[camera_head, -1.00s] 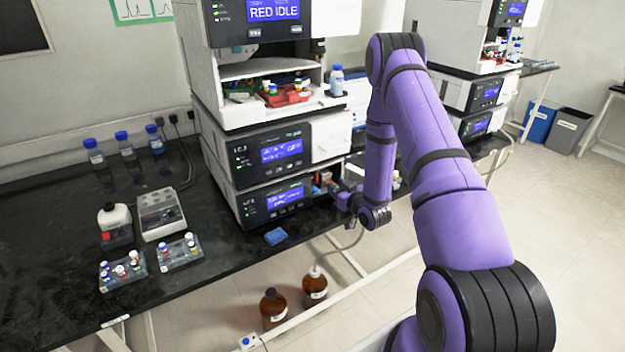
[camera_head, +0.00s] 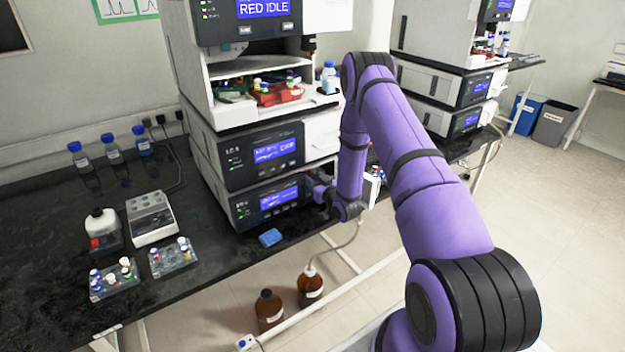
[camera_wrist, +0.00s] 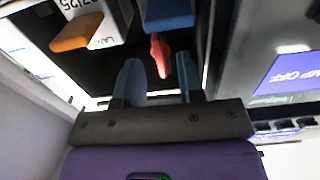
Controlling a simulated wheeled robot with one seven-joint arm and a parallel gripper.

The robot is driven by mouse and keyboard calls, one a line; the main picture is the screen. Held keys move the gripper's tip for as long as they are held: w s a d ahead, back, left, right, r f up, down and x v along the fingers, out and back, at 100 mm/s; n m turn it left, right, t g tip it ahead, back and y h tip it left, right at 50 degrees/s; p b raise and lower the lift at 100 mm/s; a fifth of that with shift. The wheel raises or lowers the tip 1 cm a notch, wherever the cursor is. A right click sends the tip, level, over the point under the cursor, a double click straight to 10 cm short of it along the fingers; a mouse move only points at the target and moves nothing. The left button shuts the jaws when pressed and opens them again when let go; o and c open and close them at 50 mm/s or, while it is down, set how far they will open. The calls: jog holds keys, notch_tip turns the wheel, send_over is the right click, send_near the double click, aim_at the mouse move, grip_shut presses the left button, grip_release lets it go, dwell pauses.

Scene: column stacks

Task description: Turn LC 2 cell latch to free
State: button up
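The latch appears to be the small red lever (camera_wrist: 160,50) inside a dark, open compartment, in the wrist view. My gripper (camera_wrist: 159,64) is open, with one bluish finger on each side of the lever. The lever lies between the fingertips with gaps showing, and I cannot tell its depth relative to them. A blue part (camera_wrist: 167,14) sits right behind the lever. In the head view my gripper (camera_head: 322,193) is at the right side of the lowest module (camera_head: 265,203) of the middle stack. There my arm hides the lever and the compartment.
An orange part (camera_wrist: 77,33) and a white label (camera_wrist: 84,12) sit left of the lever. A lit display (camera_wrist: 288,72) reading partly "MP OFF" is at the right. Compartment walls are close on both sides. A blue pad (camera_head: 270,238) and vial racks (camera_head: 115,279) lie on the black bench.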

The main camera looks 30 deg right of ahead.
jog(key=shift+w, duration=0.65)
grip_shut()
